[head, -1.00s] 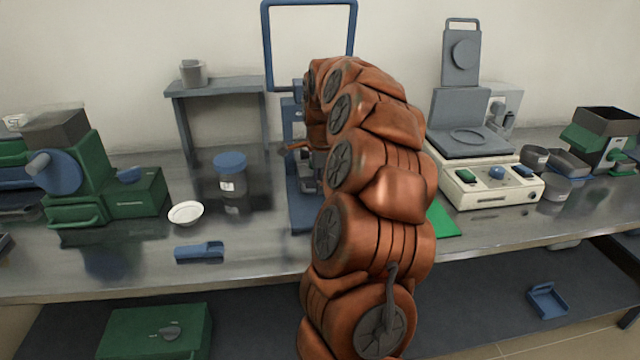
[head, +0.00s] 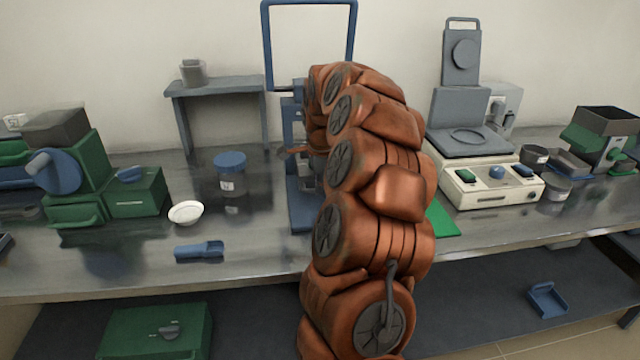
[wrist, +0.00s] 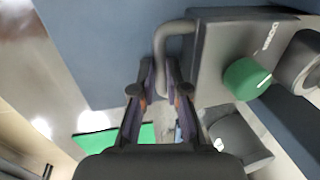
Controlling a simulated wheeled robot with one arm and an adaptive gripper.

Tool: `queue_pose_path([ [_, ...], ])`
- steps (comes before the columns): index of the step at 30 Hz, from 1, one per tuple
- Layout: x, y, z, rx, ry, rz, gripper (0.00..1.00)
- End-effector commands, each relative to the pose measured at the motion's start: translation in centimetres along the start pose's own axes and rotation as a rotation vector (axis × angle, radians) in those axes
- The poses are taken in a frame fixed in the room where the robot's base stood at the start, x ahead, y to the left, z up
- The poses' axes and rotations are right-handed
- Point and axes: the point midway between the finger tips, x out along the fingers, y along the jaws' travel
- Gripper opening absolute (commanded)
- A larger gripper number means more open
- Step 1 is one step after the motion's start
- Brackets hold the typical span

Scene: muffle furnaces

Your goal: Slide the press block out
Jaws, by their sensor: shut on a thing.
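The blue press (head: 300,212) stands at the middle of the bench, with a tall blue frame handle rising above it. In the wrist view, a dark grey block (wrist: 222,48) with a curved grey bar handle (wrist: 174,28) sits beside a wide blue-grey surface (wrist: 95,50); I take it to be the press block. My gripper (wrist: 165,78) is shut on the bar handle, its two fingers on either side of the bar's end. In the head view my arm hides the gripper and most of the block.
A green round knob (wrist: 245,78) is near the block. A green mat (head: 441,220) and a cream hotplate unit (head: 492,190) stand to the right. A blue-lidded jar (head: 230,172), a white dish (head: 186,212) and a blue scoop (head: 199,250) are to the left.

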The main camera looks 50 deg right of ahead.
Motion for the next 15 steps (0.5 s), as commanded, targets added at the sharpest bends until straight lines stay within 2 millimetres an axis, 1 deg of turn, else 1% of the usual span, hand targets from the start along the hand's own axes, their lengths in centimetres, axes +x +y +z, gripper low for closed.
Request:
queue_pose_path([
  [10, 0.0, 0.1, 0.0, -0.001, 0.000, -0.001, 0.00],
  [15, -0.1, 1.3, 0.0, -0.001, 0.000, -0.004, 0.00],
])
